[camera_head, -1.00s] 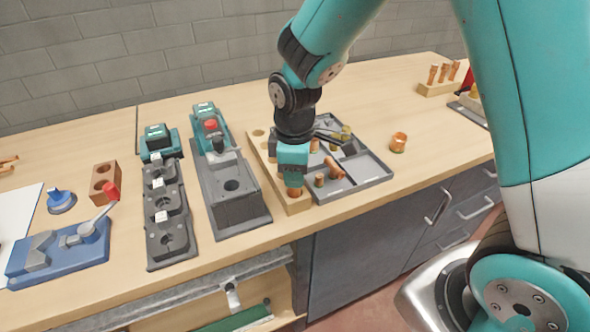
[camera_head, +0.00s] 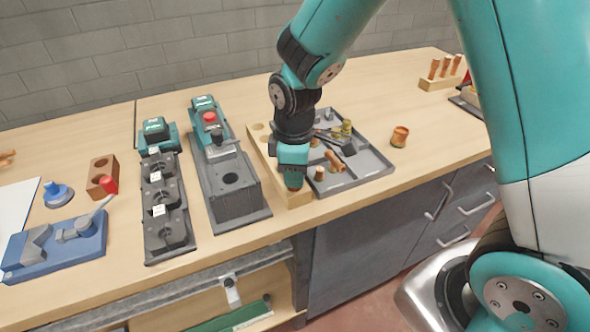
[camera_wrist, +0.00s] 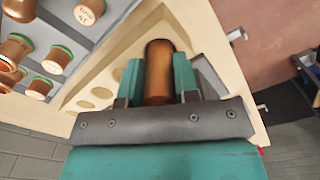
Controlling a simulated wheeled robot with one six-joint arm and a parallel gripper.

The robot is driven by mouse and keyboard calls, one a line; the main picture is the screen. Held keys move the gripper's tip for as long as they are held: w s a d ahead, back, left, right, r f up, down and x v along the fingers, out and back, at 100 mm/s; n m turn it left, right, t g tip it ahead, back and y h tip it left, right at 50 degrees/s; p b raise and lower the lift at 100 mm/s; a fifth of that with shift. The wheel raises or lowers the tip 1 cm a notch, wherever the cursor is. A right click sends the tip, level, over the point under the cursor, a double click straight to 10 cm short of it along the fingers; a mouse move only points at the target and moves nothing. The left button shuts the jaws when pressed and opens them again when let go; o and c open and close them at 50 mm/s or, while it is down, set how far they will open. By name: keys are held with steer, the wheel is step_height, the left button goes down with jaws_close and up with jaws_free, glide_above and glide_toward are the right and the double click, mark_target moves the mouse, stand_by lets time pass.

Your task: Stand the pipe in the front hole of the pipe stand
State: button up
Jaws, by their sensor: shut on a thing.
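The pipe stand (camera_head: 258,140) is a pale wooden block with a row of round holes, running from back to front beside the grey tray. Its open holes also show in the wrist view (camera_wrist: 84,105). My gripper (camera_head: 292,172) is over the stand's front end, pointing down. In the wrist view, its teal fingers (camera_wrist: 158,78) are shut on the copper pipe (camera_wrist: 159,65). A short piece of the pipe shows below the fingers in the head view (camera_head: 294,184), at the front hole. The hole's rim is hidden, so I cannot tell how deep the pipe sits.
A grey divided tray (camera_head: 372,166) with copper fittings is just right of the stand. A dark grey fixture (camera_head: 238,205) stands close on the left. A loose copper fitting (camera_head: 399,137) is on the bench at right. The bench's front edge is near the stand.

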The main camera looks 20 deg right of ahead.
steer(key=o, duration=1)
step_height(320, 180, up, 18)
steer(key=f, duration=0.1)
steer(key=s+a+m+y, duration=0.2)
steer(key=s, duration=0.7)
steer(key=s+a+m+y, duration=0.2)
steer(key=s+m, duration=0.1)
steer(key=s, duration=0.6)
steer(key=shift+s+a+f, duration=0.3)
steer(key=shift+f, duration=0.15)
